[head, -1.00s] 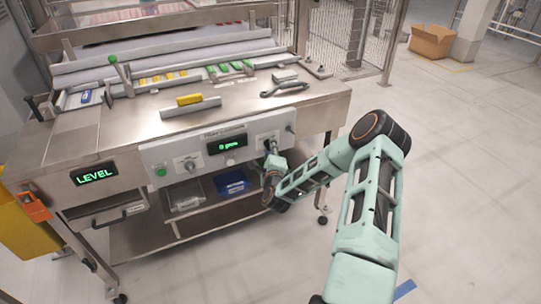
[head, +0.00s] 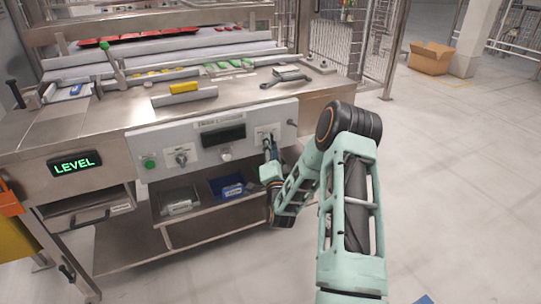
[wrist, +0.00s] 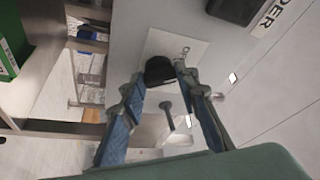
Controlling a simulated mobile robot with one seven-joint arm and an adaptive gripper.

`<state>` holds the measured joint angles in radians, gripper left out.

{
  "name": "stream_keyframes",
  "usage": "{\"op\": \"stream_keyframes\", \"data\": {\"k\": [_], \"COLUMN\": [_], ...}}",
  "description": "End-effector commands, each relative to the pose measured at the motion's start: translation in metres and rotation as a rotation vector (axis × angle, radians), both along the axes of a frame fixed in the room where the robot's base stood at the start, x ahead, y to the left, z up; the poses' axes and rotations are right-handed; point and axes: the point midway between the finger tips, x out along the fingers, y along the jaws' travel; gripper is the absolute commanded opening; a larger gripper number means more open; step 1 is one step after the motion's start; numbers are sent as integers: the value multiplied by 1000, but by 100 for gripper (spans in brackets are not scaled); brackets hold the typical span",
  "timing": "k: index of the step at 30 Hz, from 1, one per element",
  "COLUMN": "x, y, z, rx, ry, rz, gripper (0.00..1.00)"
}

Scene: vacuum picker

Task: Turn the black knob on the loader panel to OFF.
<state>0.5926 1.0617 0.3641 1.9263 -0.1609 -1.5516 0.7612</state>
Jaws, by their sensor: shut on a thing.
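The grey loader panel (head: 135,150) is on the front of the steel bench. In the wrist view the black knob (wrist: 159,70) sits on a pale label plate (wrist: 190,47) with small lettering I cannot fully read. My gripper (wrist: 160,75) has one fingertip on each side of this knob and is shut on it. In the head view my gripper (head: 268,148) is at the panel's right end and mostly covers the knob. The knob's pointer direction cannot be made out. The panel's display (head: 222,136) is dark.
Another knob (head: 182,158), a green button (head: 150,164) and a white button (head: 225,155) are further left on the panel. A dark peg (head: 291,123) sticks out at its right end. A blue bin (head: 230,187) stands on the shelf below.

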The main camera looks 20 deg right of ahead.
Motion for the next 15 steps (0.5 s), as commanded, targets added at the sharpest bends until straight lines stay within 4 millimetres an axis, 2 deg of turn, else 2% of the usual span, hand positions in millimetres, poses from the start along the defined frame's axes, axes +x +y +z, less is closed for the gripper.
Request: {"op": "stream_keyframes", "data": {"k": [1,15], "x": [0,0], "y": [-1,-2], "z": [-6,-3], "rx": [-38,-231], "ry": [-2,-8], "rz": [-1,-2], "gripper": [4,4]}}
